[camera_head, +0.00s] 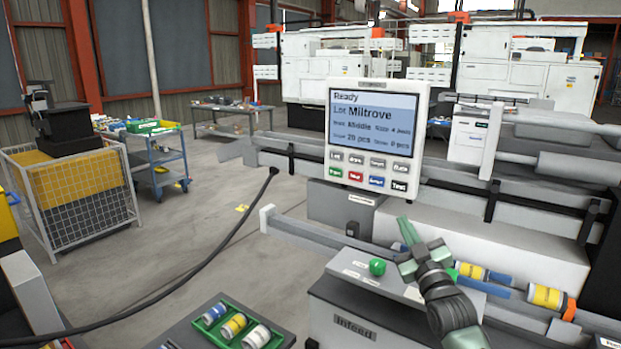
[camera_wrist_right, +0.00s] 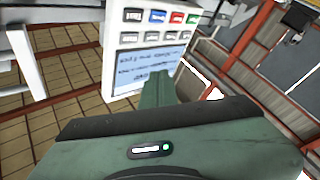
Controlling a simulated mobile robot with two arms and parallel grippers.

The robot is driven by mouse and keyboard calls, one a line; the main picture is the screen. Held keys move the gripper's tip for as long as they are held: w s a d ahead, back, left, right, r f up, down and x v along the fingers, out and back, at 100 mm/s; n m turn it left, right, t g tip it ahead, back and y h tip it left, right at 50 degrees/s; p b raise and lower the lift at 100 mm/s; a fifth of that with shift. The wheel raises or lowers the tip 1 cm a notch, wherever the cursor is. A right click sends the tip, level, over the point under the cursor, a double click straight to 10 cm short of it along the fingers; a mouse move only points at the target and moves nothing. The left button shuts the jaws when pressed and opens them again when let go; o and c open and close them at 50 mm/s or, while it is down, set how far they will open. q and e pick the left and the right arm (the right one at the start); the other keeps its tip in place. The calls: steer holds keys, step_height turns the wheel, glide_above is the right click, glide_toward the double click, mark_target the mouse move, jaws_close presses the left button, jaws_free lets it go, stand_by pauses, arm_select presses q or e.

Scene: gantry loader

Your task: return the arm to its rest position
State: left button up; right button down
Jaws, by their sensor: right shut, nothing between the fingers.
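My right gripper (camera_head: 403,222) is in front of the grey infeed box, to the right of its green button (camera_head: 377,267) and apart from it. Its green fingers are shut with nothing between them; in the right wrist view the fingers (camera_wrist_right: 172,82) stand together and point toward the control panel. My dark right forearm comes in from the lower right. The control panel (camera_head: 372,135) is a white box with a lit screen reading "Ready" and "Lot Miltrove". It shows upside down in the right wrist view (camera_wrist_right: 150,62). My left gripper is not in view.
The infeed box (camera_head: 355,328) and rails with yellow-banded cylinders (camera_head: 545,297) lie close to my right arm. A green tray (camera_head: 252,325) with several cylinders is at the lower middle. A black cable (camera_head: 190,290) crosses the left side. A wire cage (camera_head: 75,205) and blue cart stand farther left.

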steer(key=s+a+f+m+g+h, duration=0.3)
steer(key=s+f+g, duration=0.7)
steer(key=s+f, duration=1.4)
steer(key=s+d+f+m+g, duration=0.1)
steer(key=s+f+g, duration=0.3)
steer(key=s, duration=0.9)
steer(key=s+f+m+g, duration=0.1)
steer(key=s+f+g, duration=0.3)
steer(key=s, duration=0.9)
step_height(320, 180, down, 34)
steer(key=s+g+b, duration=0.1)
steer(key=s+b, duration=0.1)
steer(key=b, duration=0.5)
arm_select(q)
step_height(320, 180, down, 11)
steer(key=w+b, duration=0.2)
steer(key=b, duration=0.2)
arm_select(e)
steer(key=s+d+f+g, duration=0.1)
steer(key=s+d+f, duration=0.2)
steer(key=s+f, duration=1.3)
step_height(320, 180, down, 3)
steer(key=shift+f, duration=0.1)
